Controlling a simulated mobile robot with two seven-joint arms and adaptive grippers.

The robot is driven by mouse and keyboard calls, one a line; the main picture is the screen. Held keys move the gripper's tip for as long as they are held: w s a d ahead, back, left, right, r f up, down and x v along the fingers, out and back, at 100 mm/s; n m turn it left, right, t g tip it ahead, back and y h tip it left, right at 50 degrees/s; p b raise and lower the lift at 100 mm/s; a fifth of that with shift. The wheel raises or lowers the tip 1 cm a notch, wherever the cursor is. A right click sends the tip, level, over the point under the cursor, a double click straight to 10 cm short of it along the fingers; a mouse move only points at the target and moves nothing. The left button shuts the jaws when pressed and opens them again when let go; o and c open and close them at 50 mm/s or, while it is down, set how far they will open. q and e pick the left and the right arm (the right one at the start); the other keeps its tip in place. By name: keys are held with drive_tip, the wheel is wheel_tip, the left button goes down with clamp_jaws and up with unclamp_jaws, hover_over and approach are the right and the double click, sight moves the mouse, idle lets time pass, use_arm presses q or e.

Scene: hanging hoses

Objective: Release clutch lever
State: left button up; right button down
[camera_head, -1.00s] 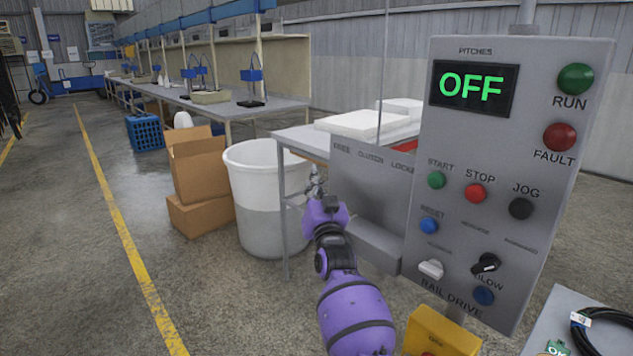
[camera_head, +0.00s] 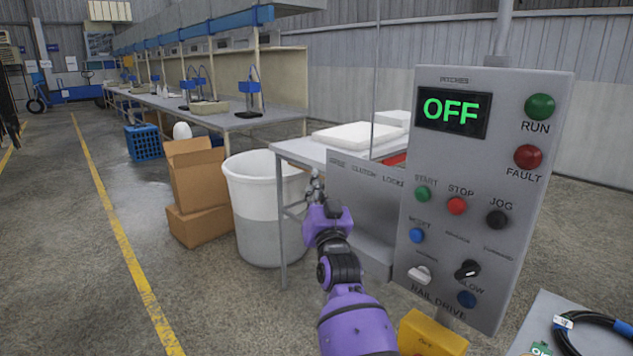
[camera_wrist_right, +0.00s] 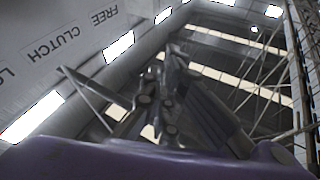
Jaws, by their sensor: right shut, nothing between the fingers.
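The grey plate (camera_head: 362,200) lettered for the clutch, with free and locked positions, stands left of the control panel (camera_head: 483,190). Its lettering also shows, turned round, in the right wrist view (camera_wrist_right: 62,45). I cannot make out the clutch lever itself in either view. My right gripper (camera_head: 316,182), on its purple arm, is just left of the plate in the head view. It is shut and empty; its dark fingers (camera_wrist_right: 165,90) show in the right wrist view. My left gripper is not in view.
A white bin (camera_head: 262,205) and cardboard boxes (camera_head: 197,190) stand left of my right arm. A grey table (camera_head: 300,152) with white blocks is behind the plate. A yellow box (camera_head: 430,335) sits below the panel.

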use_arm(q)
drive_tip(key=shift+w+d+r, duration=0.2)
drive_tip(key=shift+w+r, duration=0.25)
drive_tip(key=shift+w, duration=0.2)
use_arm(e)
drive_tip(key=s+r, duration=0.2)
drive_tip(key=shift+s, duration=0.4)
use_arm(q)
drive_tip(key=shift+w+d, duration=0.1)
